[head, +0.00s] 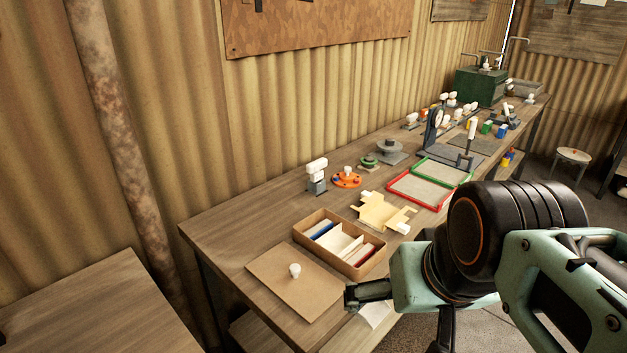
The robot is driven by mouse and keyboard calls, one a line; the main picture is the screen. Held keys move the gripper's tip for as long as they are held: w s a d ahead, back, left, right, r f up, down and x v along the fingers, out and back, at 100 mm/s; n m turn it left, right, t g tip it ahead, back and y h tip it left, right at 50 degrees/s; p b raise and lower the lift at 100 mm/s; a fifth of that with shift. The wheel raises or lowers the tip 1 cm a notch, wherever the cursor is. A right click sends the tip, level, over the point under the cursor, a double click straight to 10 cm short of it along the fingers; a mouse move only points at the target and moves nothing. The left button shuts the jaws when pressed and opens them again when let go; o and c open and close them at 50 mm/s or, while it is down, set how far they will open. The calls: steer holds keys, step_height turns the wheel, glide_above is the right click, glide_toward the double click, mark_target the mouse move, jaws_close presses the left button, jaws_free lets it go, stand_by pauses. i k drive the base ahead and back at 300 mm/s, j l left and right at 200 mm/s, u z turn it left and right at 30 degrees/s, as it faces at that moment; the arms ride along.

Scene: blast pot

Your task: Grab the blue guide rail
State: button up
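A thin blue strip (324,231), which may be the blue guide rail, lies in the left part of an open cardboard box (376,267) on the long wooden workbench. Pale dividers or cards stand beside it, and only its upper edge shows. My gripper (352,296) is at the lower middle, in front of the box and near the bench's front edge. Its dark fingers are seen side-on and small, so its opening is unclear. It looks apart from the blue strip.
A brown board (290,285) with a white knob (295,270) lies left of the box. A yellow folded piece (380,211), a red frame (418,190) and a green frame (443,172) lie beyond it. A corrugated wall (290,120) runs behind the bench.

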mark_target(327, 225)
steer(key=i+l+u, duration=0.25)
steer(key=i+l, duration=0.7)
steer(key=k, duration=0.25)
steer(key=i, duration=0.3)
